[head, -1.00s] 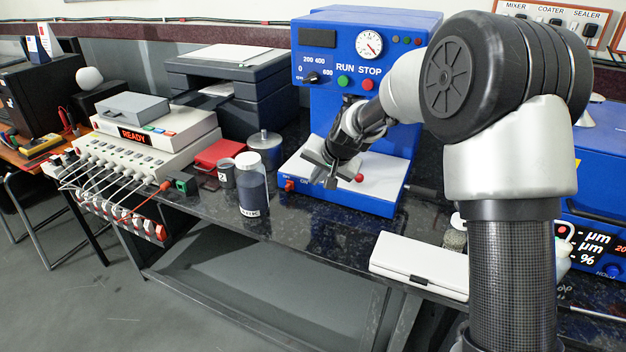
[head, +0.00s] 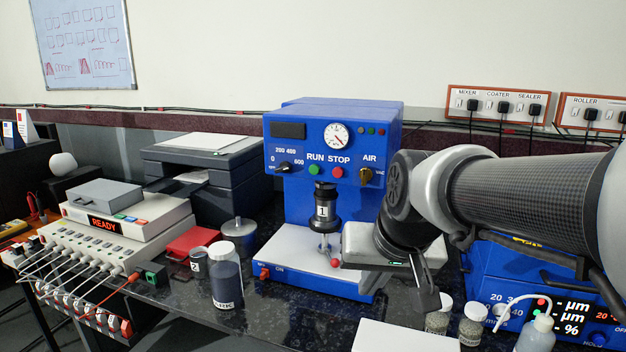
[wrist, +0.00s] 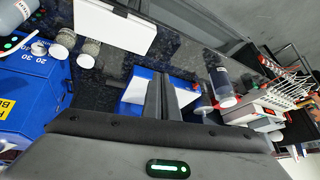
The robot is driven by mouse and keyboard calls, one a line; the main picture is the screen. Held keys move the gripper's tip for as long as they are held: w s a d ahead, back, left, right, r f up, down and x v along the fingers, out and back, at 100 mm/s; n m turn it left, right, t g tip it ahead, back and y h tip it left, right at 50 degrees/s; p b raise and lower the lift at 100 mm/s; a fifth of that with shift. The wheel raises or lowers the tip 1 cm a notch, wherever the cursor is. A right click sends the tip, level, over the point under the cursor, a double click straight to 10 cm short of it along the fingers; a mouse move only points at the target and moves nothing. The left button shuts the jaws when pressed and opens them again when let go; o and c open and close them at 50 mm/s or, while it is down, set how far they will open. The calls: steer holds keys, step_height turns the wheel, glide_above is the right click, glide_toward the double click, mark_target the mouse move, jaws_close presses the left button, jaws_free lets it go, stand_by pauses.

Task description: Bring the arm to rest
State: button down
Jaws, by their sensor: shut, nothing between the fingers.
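My arm (head: 530,205) reaches in from the right edge in the head view. My gripper (head: 424,300) hangs with its fingers down over the front of the bench, right of the blue mixer (head: 290,210). In the wrist view the two fingers of my gripper (wrist: 161,98) lie close together with nothing between them. A black pot marked 1 (head: 325,210) sits upright in the mixer, left of my gripper and apart from it.
A white case (head: 405,338) and small jars (head: 470,322) are below and right of my gripper. A blue machine with a lit display (head: 500,275) stands under my arm. A dark bottle (head: 226,275) and a grey cup (head: 199,262) stand left of the mixer.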

steer(key=s+d+f+h, duration=0.1)
steer(key=s+d, duration=0.4)
steer(key=s, duration=0.8)
step_height(320, 180, up, 20)
steer(key=p, duration=2)
steer(key=shift+f, duration=0.2)
